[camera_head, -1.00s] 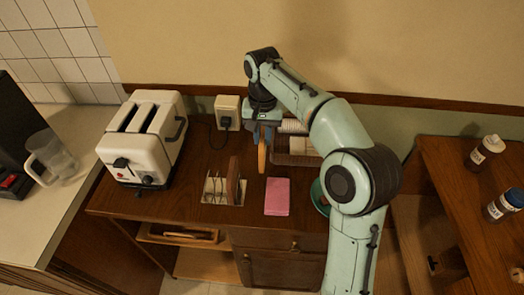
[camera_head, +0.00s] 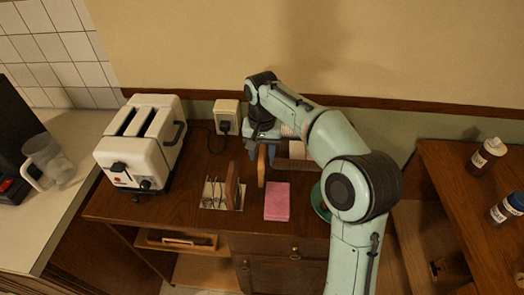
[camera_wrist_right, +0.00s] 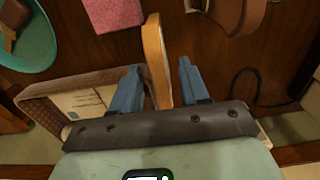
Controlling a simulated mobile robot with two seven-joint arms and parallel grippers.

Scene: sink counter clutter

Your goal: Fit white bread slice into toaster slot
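The white bread slice (camera_head: 262,167) is upright, edge-on to my head, right of the small rack and behind the pink sponge. My right gripper (camera_head: 262,150) is above it, with the slice between its fingers. In the right wrist view, the slice (camera_wrist_right: 156,55) shows a tan crust edge and a strip of pale face between the blue fingers of the gripper (camera_wrist_right: 160,75). The contact of the fingers is partly hidden. The white toaster (camera_head: 141,150) stands at the left end of the wooden counter, its two dark slots facing up. My left gripper is not in view.
The rack (camera_head: 212,196) holds a brown slice (camera_head: 231,183). The pink sponge (camera_head: 277,202) lies right of it. A wall socket (camera_head: 227,116) with a plugged-in cord is behind, right of the toaster. A wicker basket (camera_wrist_right: 50,108) and a green bowl (camera_wrist_right: 28,40) are near the gripper.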

